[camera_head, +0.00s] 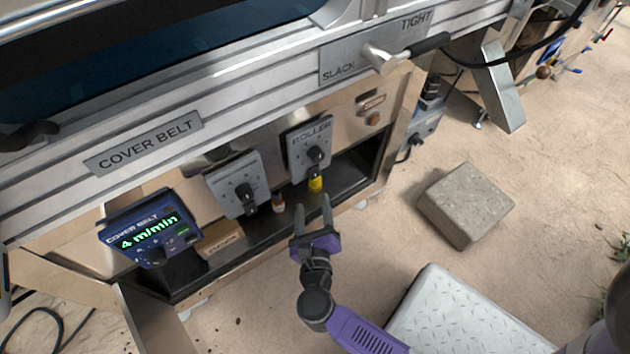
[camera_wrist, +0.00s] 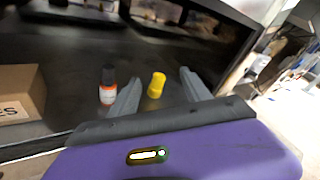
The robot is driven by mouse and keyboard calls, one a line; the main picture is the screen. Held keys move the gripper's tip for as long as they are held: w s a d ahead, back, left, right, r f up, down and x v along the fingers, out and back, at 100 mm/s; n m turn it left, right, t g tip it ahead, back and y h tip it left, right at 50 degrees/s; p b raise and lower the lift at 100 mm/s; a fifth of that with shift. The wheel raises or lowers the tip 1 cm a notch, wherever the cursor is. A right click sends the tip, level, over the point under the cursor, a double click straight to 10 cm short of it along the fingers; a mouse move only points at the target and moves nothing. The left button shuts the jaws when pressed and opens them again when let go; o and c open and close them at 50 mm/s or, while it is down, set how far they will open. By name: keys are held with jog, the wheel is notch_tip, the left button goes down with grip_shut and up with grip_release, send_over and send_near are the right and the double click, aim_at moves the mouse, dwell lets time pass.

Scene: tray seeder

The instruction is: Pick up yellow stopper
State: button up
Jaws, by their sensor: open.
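The yellow stopper (camera_head: 315,184) stands on the dark shelf under the machine, below the ROLLER dial. In the wrist view the yellow stopper (camera_wrist: 156,85) shows between the two grey fingers, a little beyond their tips. My gripper (camera_head: 312,205) is open and empty, in front of the shelf opening with its fingers pointing at the stopper. The gripper also shows in the wrist view (camera_wrist: 160,82). I see no contact between the fingers and the stopper.
A small bottle with a red-orange band (camera_wrist: 108,86) stands just left of the left finger. A cardboard box (camera_wrist: 20,92) sits further left on the shelf (camera_wrist: 75,105). The ROLLER dial panel (camera_head: 309,150) hangs above. A concrete block (camera_head: 465,204) lies on the floor at right.

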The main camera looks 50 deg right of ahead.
aim_at(314, 182)
jog(key=w+d+f+m+g, duration=0.1)
jog(key=w+f+m, duration=0.1)
jog(key=w+d+f+m+g, duration=0.2)
jog(key=m, duration=0.1)
jog(key=w+d+f+m+g, duration=0.1)
jog(key=d+m, duration=0.1)
jog(key=m, duration=0.1)
jog(key=shift+w+f, duration=0.4)
jog(key=shift+w+d+f+m+g+b, duration=0.15)
jog(key=shift+w+d+f, duration=0.1)
jog(key=shift+d, duration=0.15)
jog(key=shift+w+d+f+m+g+b, duration=0.1)
jog(key=shift+d+f+m+g+b, duration=0.1)
jog(key=shift+d, duration=0.15)
jog(key=b+x, duration=0.3)
jog(key=x, duration=0.2)
jog(key=shift+d, duration=0.25)
jog(key=shift+w+d, duration=0.15)
jog(key=shift+d, duration=0.1)
grip_shut()
